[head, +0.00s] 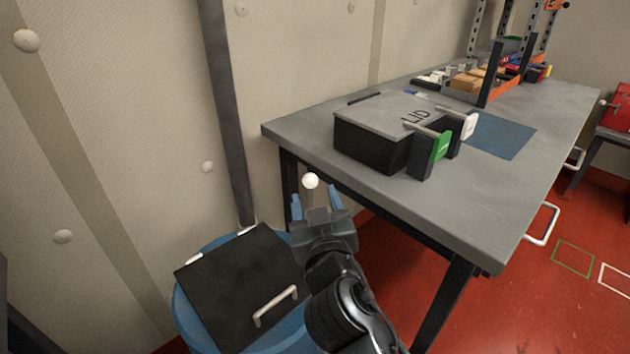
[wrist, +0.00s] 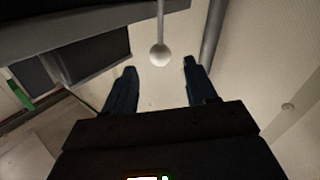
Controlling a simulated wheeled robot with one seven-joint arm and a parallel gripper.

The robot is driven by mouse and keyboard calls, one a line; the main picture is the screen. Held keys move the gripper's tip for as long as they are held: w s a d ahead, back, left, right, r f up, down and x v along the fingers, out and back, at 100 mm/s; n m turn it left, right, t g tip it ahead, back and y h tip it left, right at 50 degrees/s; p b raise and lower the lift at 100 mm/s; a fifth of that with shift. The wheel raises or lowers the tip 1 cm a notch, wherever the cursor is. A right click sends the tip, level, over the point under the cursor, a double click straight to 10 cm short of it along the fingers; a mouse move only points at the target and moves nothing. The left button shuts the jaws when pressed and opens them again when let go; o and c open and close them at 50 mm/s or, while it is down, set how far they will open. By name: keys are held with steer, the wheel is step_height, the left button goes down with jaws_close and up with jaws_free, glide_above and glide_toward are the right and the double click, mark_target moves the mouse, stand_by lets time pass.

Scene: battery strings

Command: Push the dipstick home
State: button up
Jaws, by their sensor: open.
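The dipstick's white ball knob (head: 310,181) shows just above and between the fingertips of my gripper (head: 316,197) in the head view. In the wrist view the knob (wrist: 160,56) sits at the end of a thin pale rod (wrist: 161,20). It appears between the two blue fingers (wrist: 156,73), a little past their tips. My gripper is open and holds nothing. I cannot tell whether a finger touches the knob. The rod is not clearly visible in the head view, and its lower end is hidden.
A blue drum (head: 187,318) with a black handled panel (head: 235,285) stands below left of my gripper. A dark pipe (head: 230,120) runs up the wall. A grey table (head: 480,215) on the right carries a black box (head: 365,138) with a grey lid (head: 385,110).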

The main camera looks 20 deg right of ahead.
mark_target(312, 186)
steer(key=p+x, duration=0.1)
steer(key=x, duration=0.5)
steer(key=shift+w, duration=0.35)
steer(key=shift+f, duration=0.1)
steer(key=shift+c, duration=0.2)
jaws_close()
